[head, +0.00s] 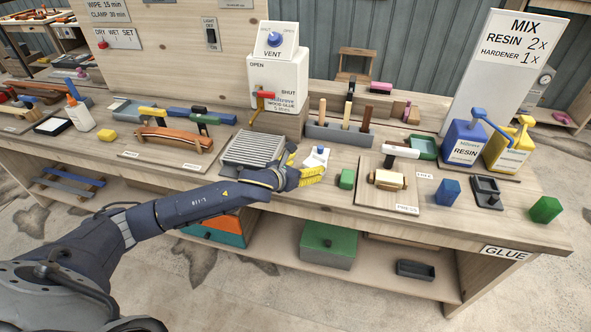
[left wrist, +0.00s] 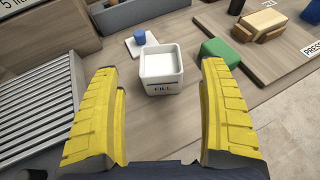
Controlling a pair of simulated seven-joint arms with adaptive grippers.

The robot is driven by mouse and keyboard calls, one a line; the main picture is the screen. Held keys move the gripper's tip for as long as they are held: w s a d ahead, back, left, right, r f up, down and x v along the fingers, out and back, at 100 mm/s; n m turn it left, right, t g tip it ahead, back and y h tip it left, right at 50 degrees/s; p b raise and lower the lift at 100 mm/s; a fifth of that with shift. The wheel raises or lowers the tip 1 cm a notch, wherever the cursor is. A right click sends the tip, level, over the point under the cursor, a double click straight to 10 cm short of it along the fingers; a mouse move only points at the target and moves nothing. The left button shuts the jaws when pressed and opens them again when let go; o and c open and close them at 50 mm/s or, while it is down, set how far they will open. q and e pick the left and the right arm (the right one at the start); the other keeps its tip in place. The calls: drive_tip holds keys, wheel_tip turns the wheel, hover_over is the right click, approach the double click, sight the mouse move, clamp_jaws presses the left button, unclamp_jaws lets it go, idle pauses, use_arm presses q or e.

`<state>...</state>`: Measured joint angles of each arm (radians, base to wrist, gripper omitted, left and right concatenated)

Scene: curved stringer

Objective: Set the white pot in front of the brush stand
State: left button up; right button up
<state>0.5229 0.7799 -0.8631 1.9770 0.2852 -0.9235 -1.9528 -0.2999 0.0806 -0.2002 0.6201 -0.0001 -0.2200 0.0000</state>
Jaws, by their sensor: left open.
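The white pot (left wrist: 161,70) is a small square tub marked FILL. It stands upright on the bench in the left wrist view, just ahead of and between my left gripper's fingers (left wrist: 157,92). In the head view the pot (head: 314,161) is partly hidden behind my left gripper (head: 306,165), which is open with yellow fingers. I see no finger clearly touching the pot. The brush stand (head: 325,131) is a grey block with several upright wooden handles, behind the pot. Its edge also shows at the top of the left wrist view (left wrist: 135,14). My right gripper is out of view.
A ribbed grey tray (head: 252,150) lies left of the pot. A green block (head: 347,179) stands close on its right, beside the press board (head: 375,195).

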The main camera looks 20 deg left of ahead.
use_arm(q)
drive_tip(key=shift+v, duration=2.8)
